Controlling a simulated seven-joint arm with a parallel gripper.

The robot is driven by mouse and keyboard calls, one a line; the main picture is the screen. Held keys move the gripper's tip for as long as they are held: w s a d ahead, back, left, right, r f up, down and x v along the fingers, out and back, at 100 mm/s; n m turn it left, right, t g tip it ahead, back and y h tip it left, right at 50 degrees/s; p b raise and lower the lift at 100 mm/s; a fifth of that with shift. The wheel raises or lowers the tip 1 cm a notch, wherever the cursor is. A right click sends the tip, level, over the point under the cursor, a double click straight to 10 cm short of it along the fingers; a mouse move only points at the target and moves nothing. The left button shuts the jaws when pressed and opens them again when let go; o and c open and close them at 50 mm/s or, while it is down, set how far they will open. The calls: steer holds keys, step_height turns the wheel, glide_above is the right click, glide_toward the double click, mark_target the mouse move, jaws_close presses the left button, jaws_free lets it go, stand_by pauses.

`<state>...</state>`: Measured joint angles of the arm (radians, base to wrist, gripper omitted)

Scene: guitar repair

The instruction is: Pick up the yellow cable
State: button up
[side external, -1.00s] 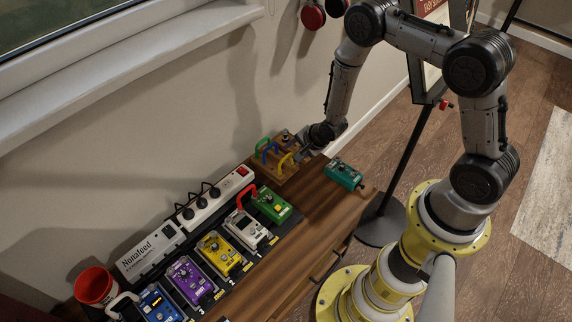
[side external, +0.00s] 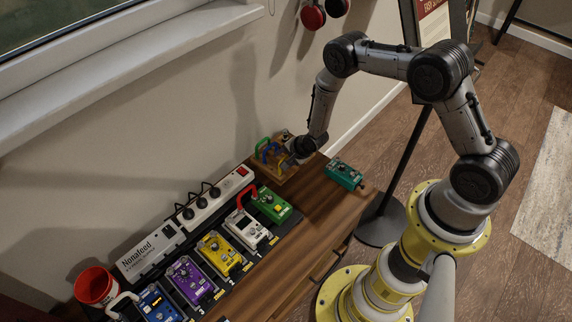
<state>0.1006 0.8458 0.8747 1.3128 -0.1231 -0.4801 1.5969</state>
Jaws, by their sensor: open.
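The yellow cable (side external: 284,163) is a small curved piece on the wooden block (side external: 264,175) at the back of the bench, by the wall. Blue and green cables (side external: 265,146) stand beside it on the same block. My gripper (side external: 289,157) is right at the yellow cable, its fingers partly hidden by the wrist and too small to see clearly. I cannot tell whether the fingers touch the cable or are around it.
A teal pedal (side external: 343,175) lies on the bench to the right. A green pedal (side external: 271,205) with a red cable (side external: 246,196) sits in front of the block. Several pedals, a white power strip (side external: 217,201) and a red cup (side external: 95,286) line the bench leftward. Bare wood (side external: 303,212) shows between the green and teal pedals.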

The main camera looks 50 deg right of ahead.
jaws_close()
stand_by(0.6)
